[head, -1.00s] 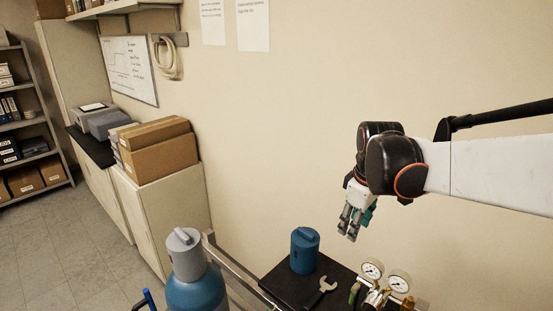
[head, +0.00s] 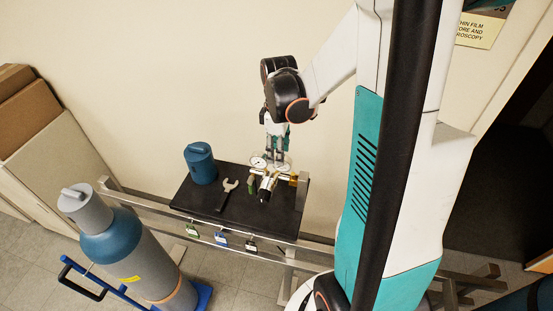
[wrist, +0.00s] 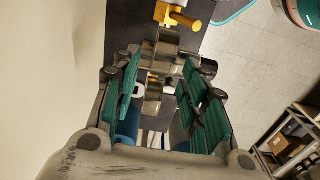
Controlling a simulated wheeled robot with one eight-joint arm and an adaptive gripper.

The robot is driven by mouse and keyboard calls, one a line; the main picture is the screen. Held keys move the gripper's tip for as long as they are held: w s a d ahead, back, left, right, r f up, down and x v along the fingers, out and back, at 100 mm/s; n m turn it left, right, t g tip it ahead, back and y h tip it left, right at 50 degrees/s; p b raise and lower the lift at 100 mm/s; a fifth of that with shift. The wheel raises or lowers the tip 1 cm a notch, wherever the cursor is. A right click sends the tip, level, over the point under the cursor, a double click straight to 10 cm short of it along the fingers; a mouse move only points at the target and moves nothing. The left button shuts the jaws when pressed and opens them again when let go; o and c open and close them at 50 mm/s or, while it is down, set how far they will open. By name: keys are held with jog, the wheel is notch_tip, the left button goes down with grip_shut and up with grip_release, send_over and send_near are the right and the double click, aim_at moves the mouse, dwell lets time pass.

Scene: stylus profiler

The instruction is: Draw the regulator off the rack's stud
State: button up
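The regulator (head: 266,182) with its round gauges and metal body is at the right end of a black shelf on the rack (head: 233,205). My gripper (head: 277,150) points down over it and partly hides the gauges. In the wrist view the regulator's metal body (wrist: 163,52) lies between my gripper's teal-padded fingers (wrist: 162,85), which stand apart. I cannot tell whether the pads touch it. A yellow fitting (head: 293,179) is to the regulator's right and shows in the wrist view (wrist: 180,16); the stud itself is not clearly seen.
A blue cap (head: 201,163) and an open-ended wrench (head: 227,194) are on the shelf left of the regulator. Tags (head: 221,239) hang along the rack's front. A gas cylinder (head: 140,260) stands on a blue cart at left. The wall is close behind the rack.

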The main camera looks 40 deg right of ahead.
aim_at(278, 168)
jog(key=shift+f, duration=2.65)
grip_shut()
